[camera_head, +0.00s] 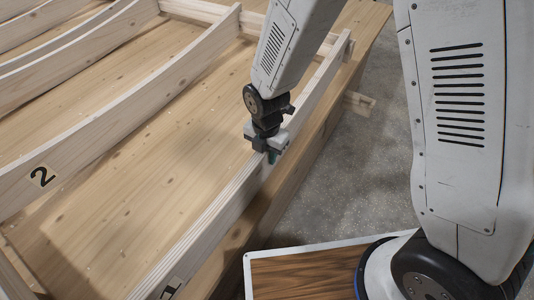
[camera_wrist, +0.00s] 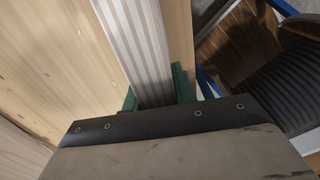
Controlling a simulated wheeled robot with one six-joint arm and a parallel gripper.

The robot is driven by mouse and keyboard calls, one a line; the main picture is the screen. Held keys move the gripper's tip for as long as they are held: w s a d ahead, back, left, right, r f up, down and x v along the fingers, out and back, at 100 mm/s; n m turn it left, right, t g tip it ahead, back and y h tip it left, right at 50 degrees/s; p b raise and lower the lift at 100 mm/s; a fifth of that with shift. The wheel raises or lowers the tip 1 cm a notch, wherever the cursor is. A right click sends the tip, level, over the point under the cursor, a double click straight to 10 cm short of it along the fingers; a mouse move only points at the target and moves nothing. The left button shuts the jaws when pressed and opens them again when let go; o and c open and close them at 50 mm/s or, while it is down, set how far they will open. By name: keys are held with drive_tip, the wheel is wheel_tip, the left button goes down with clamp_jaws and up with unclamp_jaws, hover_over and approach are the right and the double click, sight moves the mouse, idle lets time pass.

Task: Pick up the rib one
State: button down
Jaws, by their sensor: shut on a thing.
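The rib one (camera_head: 224,211) is a long wooden board on edge along the right side of the wooden table, with a "1" label near its lower end. It also shows in the wrist view (camera_wrist: 137,45), its striped top edge running up the picture. My gripper (camera_head: 268,155) is over the rib's middle, pointing down. In the wrist view my gripper's green fingertips (camera_wrist: 155,90) stand on both sides of the rib, shut on it. Whether the rib is clear of the table cannot be told.
Rib 2 (camera_head: 110,118) lies to the left, parallel, with more ribs beyond it. The wooden table (camera_head: 150,170) has bare room between ribs 1 and 2. Grey floor (camera_head: 360,165) lies to the right. A short wooden piece (camera_head: 358,102) sticks out past the table's right edge.

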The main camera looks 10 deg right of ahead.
wheel_tip(320, 180, up, 18)
idle(0.5)
idle(0.4)
